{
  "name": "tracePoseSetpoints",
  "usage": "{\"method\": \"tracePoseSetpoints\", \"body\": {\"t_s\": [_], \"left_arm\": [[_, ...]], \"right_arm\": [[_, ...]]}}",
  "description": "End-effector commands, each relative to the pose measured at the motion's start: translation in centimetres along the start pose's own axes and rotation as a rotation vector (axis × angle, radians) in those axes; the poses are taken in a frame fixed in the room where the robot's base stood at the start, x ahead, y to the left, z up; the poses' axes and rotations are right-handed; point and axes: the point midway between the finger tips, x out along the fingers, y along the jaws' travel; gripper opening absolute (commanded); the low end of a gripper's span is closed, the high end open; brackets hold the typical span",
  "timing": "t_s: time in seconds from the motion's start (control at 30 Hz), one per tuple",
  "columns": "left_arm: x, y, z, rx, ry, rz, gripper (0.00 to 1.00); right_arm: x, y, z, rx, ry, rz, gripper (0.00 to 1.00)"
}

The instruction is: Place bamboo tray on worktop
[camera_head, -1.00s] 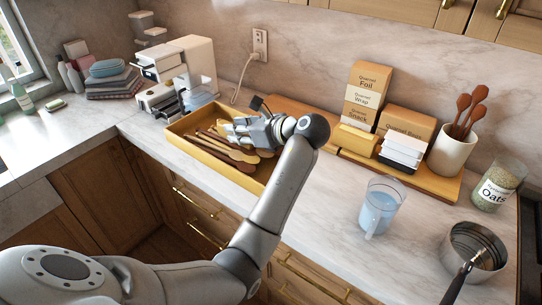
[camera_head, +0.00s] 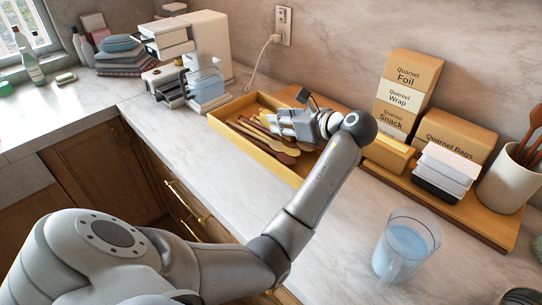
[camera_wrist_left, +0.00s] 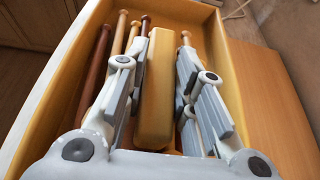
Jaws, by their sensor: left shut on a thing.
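The bamboo tray (camera_head: 253,145) is a shallow yellow-brown box over the worktop (camera_head: 348,220), close to its front edge. I cannot tell whether it touches the worktop. Several wooden utensils (camera_head: 262,138) lie in it. My left gripper (camera_head: 283,124) reaches down into the tray from the right. In the left wrist view, its fingers (camera_wrist_left: 158,95) stand close on both sides of a thick yellow bar (camera_wrist_left: 157,75) running along the tray's inside, and they are shut on it. My right gripper is not in view.
A white coffee machine (camera_head: 205,45) stands behind and left of the tray. To the right, a wooden board (camera_head: 435,196) carries boxes (camera_head: 405,82) and stacked containers (camera_head: 443,172). A pitcher of blue liquid (camera_head: 404,248) and a utensil crock (camera_head: 508,182) stand further right. Worktop left of the tray is clear.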

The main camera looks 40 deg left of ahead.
Motion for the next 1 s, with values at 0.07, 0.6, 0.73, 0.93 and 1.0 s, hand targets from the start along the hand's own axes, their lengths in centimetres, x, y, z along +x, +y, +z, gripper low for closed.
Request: {"method": "tracePoseSetpoints", "body": {"t_s": [0.07,0.6,0.73,0.93,1.0], "left_arm": [[0.4,0.0,-0.8,0.000,-0.003,0.001,0.00],[3.0,0.0,-7.3,0.001,-0.002,-0.001,0.00],[3.6,0.0,-8.8,0.001,-0.002,0.000,0.00],[3.8,0.0,-9.2,-0.003,-0.003,-0.002,0.00],[3.8,0.0,-9.1,-0.002,-0.003,-0.002,0.00]], "right_arm": [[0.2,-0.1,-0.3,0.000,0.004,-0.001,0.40],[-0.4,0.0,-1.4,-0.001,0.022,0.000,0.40],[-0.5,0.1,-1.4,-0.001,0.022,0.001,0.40],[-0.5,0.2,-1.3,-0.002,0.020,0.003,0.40],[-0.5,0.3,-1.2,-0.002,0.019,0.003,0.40]]}}
